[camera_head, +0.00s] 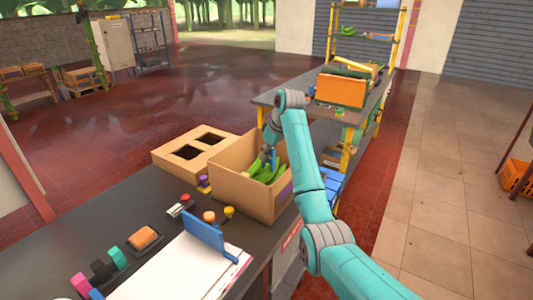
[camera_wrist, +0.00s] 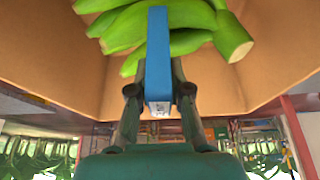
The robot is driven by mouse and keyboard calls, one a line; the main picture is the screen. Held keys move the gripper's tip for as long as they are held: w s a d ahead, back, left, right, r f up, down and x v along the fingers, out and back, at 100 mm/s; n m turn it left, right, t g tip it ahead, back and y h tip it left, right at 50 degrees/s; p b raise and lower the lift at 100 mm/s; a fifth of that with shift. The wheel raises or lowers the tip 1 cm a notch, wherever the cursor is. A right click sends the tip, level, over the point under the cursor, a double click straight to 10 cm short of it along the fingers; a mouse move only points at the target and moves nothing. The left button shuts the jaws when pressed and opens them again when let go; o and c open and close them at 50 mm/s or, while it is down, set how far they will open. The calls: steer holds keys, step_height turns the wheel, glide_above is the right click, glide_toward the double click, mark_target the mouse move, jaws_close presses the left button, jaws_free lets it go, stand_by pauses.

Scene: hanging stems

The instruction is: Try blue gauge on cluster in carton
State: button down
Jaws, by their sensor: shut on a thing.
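The carton (camera_head: 241,190) is an open brown box on the dark bench; its walls also fill the upper wrist view (camera_wrist: 60,62). A green banana cluster (camera_head: 264,172) lies inside it, with several fingers and a cut stem end showing in the wrist view (camera_wrist: 200,18). My gripper (camera_head: 271,152) is over the carton's inside, shut on the blue gauge (camera_wrist: 158,60), a flat upright bar. The gauge's far end overlaps the bananas in the wrist view. I cannot tell whether it touches them.
Nearer are a blue upright panel by white sheets (camera_head: 180,270), small knobs (camera_head: 209,216), an orange-topped item (camera_head: 143,238) and coloured pieces (camera_head: 103,270). A farther table holds an orange crate (camera_head: 340,90).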

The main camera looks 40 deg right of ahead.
steer(key=shift+f, duration=0.95)
stand_by(1.5)
steer(key=shift+r, duration=4.3)
